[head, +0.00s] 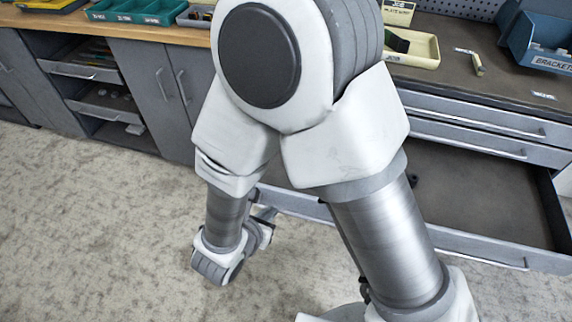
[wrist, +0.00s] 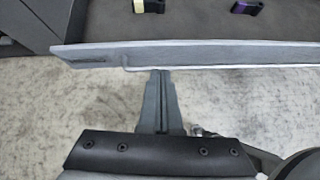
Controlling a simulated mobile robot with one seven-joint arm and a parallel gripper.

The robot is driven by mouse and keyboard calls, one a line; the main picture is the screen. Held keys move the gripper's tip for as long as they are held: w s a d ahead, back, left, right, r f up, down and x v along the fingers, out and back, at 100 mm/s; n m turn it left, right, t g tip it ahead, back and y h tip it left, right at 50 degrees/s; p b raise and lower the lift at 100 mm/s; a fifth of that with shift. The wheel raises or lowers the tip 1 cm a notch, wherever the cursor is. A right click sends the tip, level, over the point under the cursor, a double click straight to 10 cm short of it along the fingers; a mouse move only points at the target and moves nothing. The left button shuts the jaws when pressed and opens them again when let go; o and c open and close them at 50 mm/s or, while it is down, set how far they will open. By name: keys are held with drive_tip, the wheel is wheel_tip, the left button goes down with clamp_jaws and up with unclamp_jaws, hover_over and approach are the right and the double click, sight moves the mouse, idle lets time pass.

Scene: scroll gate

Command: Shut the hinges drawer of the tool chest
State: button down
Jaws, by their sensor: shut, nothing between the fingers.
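A drawer of the tool chest stands pulled far out in the head view, its grey front (head: 490,250) low at the right and partly behind my arm. No label naming hinges is readable. In the wrist view the drawer front (wrist: 225,54) runs across the picture with a thin pale handle along it. My gripper (wrist: 160,76) is shut and empty, fingertips close to the outer side of this front; I cannot tell whether they touch. In the head view my arm hides most of the gripper.
Two shut drawers (head: 470,130) lie above the open one. A yellow-and-black item (wrist: 149,5) and a purple-and-black item (wrist: 247,8) lie in the drawer. A brackets bin (head: 540,45) stands on the worktop. The speckled floor (head: 90,230) is clear at left.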

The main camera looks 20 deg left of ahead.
wheel_tip(320, 180, down, 2)
drive_tip(key=s+a+f+n+y, duration=0.1)
drive_tip(key=s+a+n, duration=0.1)
drive_tip(key=b, duration=0.3)
approach(279, 194)
drive_tip(key=s+f+x, duration=0.1)
drive_tip(key=x, duration=0.4)
drive_tip(key=shift+w+r, duration=0.15)
drive_tip(key=shift+w, duration=0.75)
drive_tip(key=shift+w, duration=0.15)
